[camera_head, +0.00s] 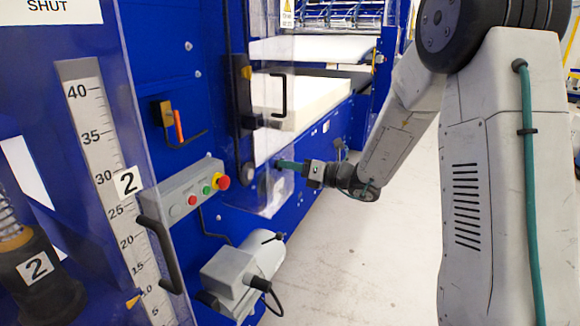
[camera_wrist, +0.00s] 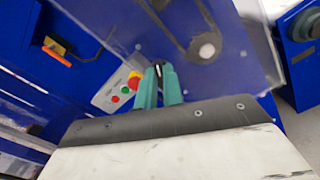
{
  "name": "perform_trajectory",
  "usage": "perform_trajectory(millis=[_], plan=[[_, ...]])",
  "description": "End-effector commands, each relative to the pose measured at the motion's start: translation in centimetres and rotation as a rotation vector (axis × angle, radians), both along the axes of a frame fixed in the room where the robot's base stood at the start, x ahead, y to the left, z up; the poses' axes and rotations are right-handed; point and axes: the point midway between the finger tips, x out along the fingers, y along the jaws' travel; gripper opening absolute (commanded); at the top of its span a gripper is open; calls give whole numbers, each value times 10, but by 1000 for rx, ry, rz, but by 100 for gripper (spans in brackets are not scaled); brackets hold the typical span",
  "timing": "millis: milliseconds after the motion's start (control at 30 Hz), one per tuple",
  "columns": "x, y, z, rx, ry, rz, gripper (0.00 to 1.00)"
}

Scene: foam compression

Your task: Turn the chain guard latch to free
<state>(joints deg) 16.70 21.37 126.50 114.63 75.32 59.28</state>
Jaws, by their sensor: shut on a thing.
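My gripper (camera_head: 279,164) reaches left from the arm to the lower part of the clear chain guard (camera_head: 272,195) on the blue machine. Its green fingers also show in the wrist view (camera_wrist: 160,72), close together and shut on a small dark piece, the latch (camera_wrist: 158,67). The fingers cover most of the latch, so its turn angle cannot be told. Behind the clear guard (camera_wrist: 235,70) in the wrist view, a dark chain loop runs round a pale hub (camera_wrist: 207,51).
A grey control box (camera_head: 180,195) with red and green buttons is left of my gripper. A grey motor (camera_head: 240,270) sits below. A black handle (camera_head: 280,95) and a cream foam block (camera_head: 300,100) are above. The floor at right is clear.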

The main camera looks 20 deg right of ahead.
Motion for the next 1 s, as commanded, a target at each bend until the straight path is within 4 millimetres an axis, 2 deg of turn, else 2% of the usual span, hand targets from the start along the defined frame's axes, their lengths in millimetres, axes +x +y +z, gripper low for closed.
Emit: perform_trajectory(millis=[1000], plan=[[2,-2,-2,641,635,-1,0]])
